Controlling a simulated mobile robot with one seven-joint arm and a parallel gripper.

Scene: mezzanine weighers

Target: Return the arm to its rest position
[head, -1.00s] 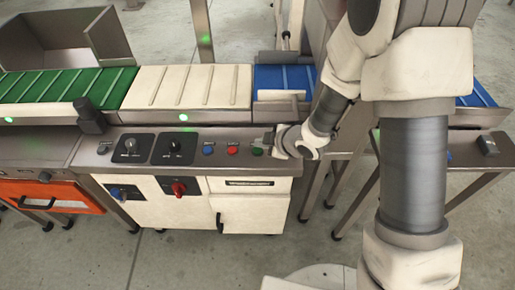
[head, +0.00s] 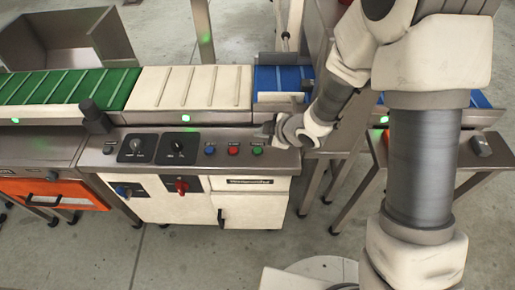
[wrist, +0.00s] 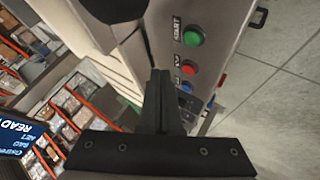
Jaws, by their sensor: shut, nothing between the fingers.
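My gripper (head: 268,130) is shut and empty. In the head view it hovers at the right end of the control panel (head: 110,160), close to the green button (head: 257,151). I cannot tell from this view how far above the panel it is. In the wrist view the shut fingers (wrist: 160,100) point up the picture. There the green button (wrist: 193,38) and the red button (wrist: 188,68) lie right of the fingers, apart from them. My arm comes in from the right side of the head view, bent at the elbow.
A conveyor with a green belt (head: 70,92), a cream section (head: 190,88) and a blue belt (head: 283,78) runs behind the panel. A dark post (head: 94,117) stands at its left. A steel side table (head: 480,150) is at the right. The floor (head: 180,255) in front is clear.

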